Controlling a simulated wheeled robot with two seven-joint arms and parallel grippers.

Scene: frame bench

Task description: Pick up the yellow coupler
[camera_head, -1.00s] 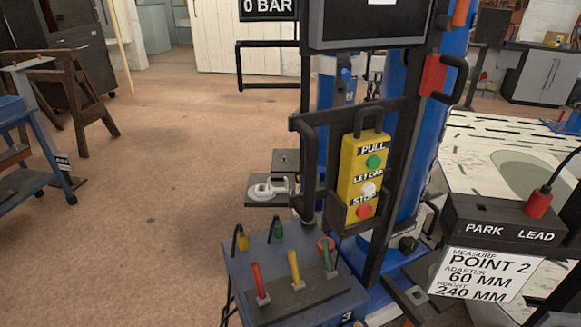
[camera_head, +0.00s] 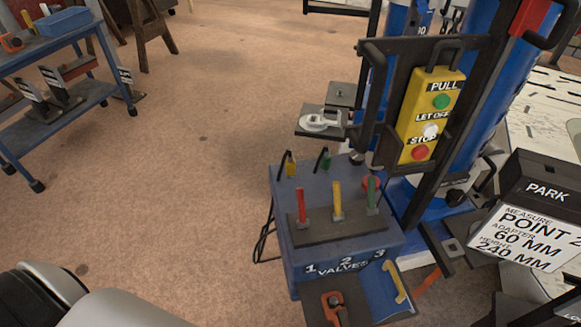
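A small yellow coupler (camera_head: 291,166) with a black hose stands at the back left of the blue valve block (camera_head: 345,268). A similar green coupler (camera_head: 324,161) stands to its right. In front of them, red (camera_head: 301,205), yellow (camera_head: 337,201) and green (camera_head: 371,192) levers stand upright on a dark plate. Neither gripper shows; only a pale and black part of my arm is at the bottom left.
A yellow push-button box (camera_head: 432,116) hangs on a black frame behind the block. A lower tray (camera_head: 366,305) in front holds an orange-and-black tool and a yellow piece. A blue trolley (camera_head: 75,95) stands at the upper left. The floor between is clear.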

